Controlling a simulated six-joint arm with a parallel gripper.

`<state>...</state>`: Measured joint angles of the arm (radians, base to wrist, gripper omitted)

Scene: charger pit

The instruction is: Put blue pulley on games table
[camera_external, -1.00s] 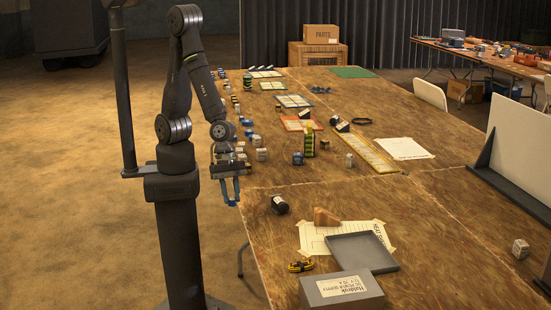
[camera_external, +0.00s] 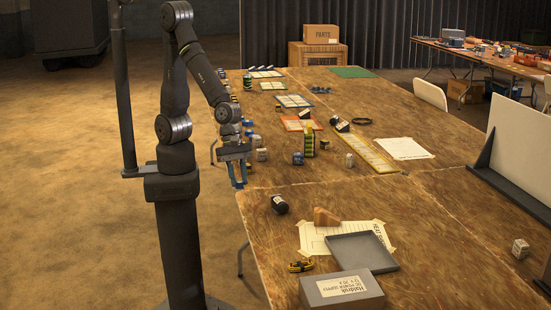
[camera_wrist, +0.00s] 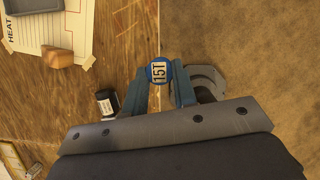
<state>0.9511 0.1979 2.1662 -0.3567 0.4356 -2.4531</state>
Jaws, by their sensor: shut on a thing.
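My gripper (camera_external: 238,182) hangs at the left edge of the long wooden table (camera_external: 300,178). In the wrist view, its two blue-grey fingers (camera_wrist: 158,80) are closed on a round blue pulley (camera_wrist: 158,72) with a white "15T" label. The pulley appears over or near the table edge; its height above the wood is hard to judge. In the external view the pulley is too small to make out clearly between the fingers. Nothing in view is labelled as the games table.
A black cylinder (camera_external: 279,204), brown wedge (camera_external: 326,217), grey tray (camera_external: 362,252) and grey box (camera_external: 341,291) stand on the near part. Several small blocks and game cards fill the far left part. Bare wood lies right of my gripper.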

